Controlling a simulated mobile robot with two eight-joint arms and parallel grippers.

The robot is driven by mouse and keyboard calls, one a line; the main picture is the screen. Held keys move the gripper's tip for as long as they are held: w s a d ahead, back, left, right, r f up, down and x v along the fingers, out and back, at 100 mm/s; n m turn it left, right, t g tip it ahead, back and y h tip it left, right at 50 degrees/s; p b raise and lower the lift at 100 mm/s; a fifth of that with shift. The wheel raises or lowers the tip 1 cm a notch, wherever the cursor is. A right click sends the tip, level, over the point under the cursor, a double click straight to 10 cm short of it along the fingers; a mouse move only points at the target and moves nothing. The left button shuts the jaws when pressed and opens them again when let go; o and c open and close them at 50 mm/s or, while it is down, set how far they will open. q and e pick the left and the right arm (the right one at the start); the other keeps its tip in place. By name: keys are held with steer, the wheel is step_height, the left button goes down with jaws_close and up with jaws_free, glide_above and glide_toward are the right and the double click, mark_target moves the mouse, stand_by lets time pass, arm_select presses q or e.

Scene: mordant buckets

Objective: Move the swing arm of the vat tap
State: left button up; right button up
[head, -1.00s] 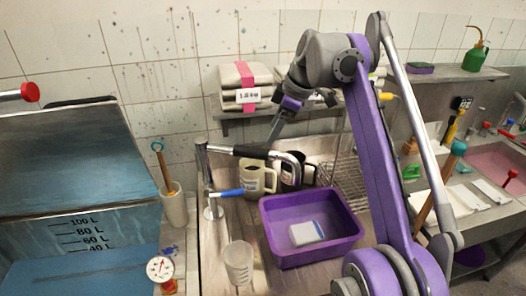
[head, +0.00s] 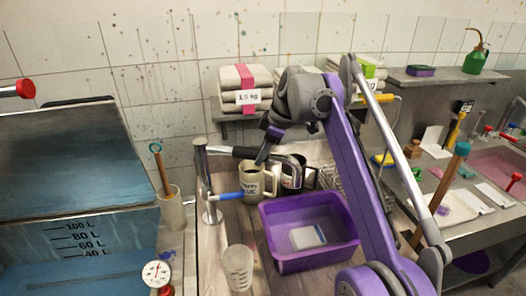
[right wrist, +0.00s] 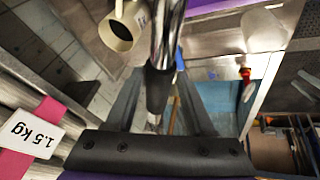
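The vat tap has an upright metal post (head: 206,185) beside the purple basin, with a blue lever (head: 228,195) low on it. Its swing arm (head: 222,149) runs from the post top to the right, with a black sleeve and a bent chrome spout. My right gripper (head: 263,158) reaches down to the swing arm near the sleeve. In the right wrist view, its two fingers (right wrist: 158,85) stand apart, one on each side of the swing arm (right wrist: 163,42). Whether they touch it I cannot tell. My left gripper is not in view.
Two mugs (head: 251,183) stand just behind the spout. A purple basin (head: 310,257) holding a pale block sits below right. A clear beaker (head: 238,268) stands in front. A large vat (head: 75,235) is at left. Wrapped bundles (head: 237,78) lie on the shelf behind.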

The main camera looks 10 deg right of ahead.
jaws_close()
stand_by(1.1)
